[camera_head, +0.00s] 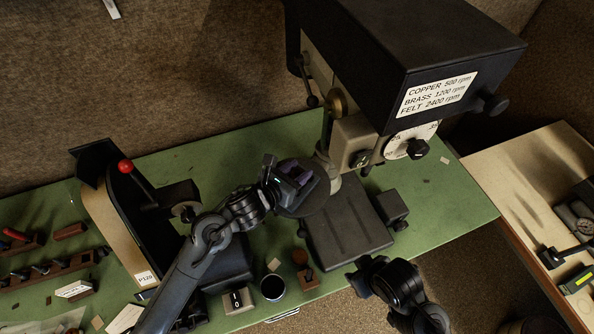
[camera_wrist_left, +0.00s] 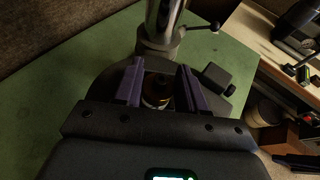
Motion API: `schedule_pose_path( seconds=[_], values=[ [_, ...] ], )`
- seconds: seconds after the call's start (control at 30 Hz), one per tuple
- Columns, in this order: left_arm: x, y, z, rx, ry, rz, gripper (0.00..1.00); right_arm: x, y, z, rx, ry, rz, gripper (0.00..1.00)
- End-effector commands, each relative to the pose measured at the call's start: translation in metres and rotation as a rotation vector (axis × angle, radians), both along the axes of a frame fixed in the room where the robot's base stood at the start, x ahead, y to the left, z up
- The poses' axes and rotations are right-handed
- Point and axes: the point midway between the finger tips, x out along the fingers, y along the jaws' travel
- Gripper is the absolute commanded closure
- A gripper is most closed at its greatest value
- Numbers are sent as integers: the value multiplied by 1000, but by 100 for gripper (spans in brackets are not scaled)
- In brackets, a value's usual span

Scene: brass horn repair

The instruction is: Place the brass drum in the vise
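My left gripper (camera_head: 288,172) is over the round dark table of the drill press in the head view. In the left wrist view its purple fingers (camera_wrist_left: 160,78) stand apart. A small round brass-coloured piece (camera_wrist_left: 156,90) with a dark middle shows between them, with a gap on each side; it may be the brass drum. The gripper hides it in the head view. I cannot clearly make out a vise; a dark block with a knob (camera_head: 390,208) sits beside the press base. My right gripper (camera_head: 362,279) is low at the bench's front edge, its fingers unclear.
The drill press head (camera_head: 420,60) overhangs the bench, with its steel column (camera_wrist_left: 163,22) behind the table. A belt sander (camera_head: 120,220) with a red-knobbed lever stands left. A dark cup (camera_head: 272,288) and small blocks lie in front.

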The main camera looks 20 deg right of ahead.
Motion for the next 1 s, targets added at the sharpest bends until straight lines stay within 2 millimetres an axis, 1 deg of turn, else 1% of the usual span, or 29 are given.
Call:
schedule_pose_path(
  seconds=[0.03,0.13,0.17,0.43,0.57,0.63,0.77,1.0],
  values=[
    [0,0,1,0,0,0,52,0,0,0,1,0,-1,57],
    [0,0,1,0,0,0,36,0,1,0,3,0,-2,57],
    [0,0,0,0,0,0,35,0,1,0,4,1,-2,57],
    [0,0,1,0,0,0,35,0,1,1,4,1,-2,57],
    [0,0,6,0,1,0,35,0,1,7,3,-1,-2,57],
    [-2,6,5,1,-1,1,35,0,1,4,3,-3,-1,57],
    [-10,20,11,0,-2,1,35,0,-1,0,-2,-2,2,57],
    [-31,54,27,2,-4,-1,35,0,-1,-9,-7,-1,5,57]
  ],
)
